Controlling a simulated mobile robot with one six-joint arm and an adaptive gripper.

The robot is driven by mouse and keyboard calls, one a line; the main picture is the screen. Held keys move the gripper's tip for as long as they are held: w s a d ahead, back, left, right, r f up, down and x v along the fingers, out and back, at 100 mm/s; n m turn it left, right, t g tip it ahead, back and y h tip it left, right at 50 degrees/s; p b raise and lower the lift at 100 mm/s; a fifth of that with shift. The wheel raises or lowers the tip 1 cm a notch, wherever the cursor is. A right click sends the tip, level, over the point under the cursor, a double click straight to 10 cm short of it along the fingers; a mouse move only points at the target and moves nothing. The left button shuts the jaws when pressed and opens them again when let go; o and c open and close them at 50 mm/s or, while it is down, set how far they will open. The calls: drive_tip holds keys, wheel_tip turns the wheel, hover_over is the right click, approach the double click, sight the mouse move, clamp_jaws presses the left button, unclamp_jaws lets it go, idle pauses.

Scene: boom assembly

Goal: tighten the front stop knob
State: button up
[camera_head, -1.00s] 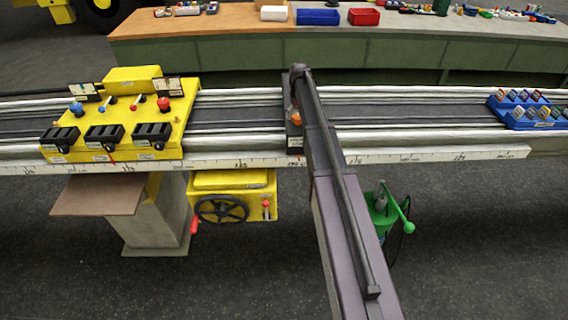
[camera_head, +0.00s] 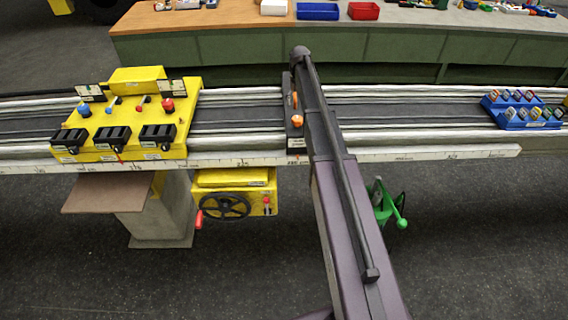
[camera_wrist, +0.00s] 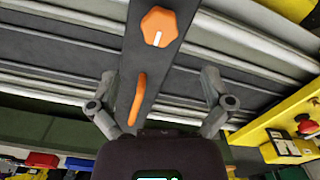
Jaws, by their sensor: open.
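The orange hexagonal knob (camera_wrist: 158,27), with a white line on its face, sits on a dark stop bar (camera_wrist: 152,62) across the rails. An orange lever (camera_wrist: 137,97) stands out from the same bar. The knob (camera_head: 297,122) also shows in the head view, just left of my arm. My gripper (camera_wrist: 158,78) is open and empty in the wrist view, its fingers spread either side of the bar. The lever lies between the fingers in the picture; the knob is beyond the fingertips. Contact cannot be told. In the head view my arm hides the fingers.
A yellow control panel (camera_head: 121,138) stands on the rails at the left. A blue rack (camera_head: 521,117) of small items is at the right. A yellow box with a handwheel (camera_head: 224,206) hangs below. The rail between bar and rack is clear.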

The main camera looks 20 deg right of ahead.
drive_tip(key=shift+r+p, duration=2.15)
drive_tip(key=shift+r, duration=0.25)
drive_tip(key=s+a+f+b, duration=0.3)
drive_tip(key=s+a, duration=0.1)
drive_tip(key=s, duration=0.5)
drive_tip(key=s+a+f+b, duration=0.3)
drive_tip(key=s+a, duration=0.2)
drive_tip(key=s, duration=0.4)
drive_tip(key=s+a+f+m+b, duration=0.1)
drive_tip(key=s+a+f+b, duration=0.3)
drive_tip(key=s, duration=0.5)
drive_tip(key=shift+s+a, duration=0.35)
drive_tip(key=shift+a, duration=0.05)
drive_tip(key=s+a, duration=0.2)
drive_tip(key=s, duration=0.5)
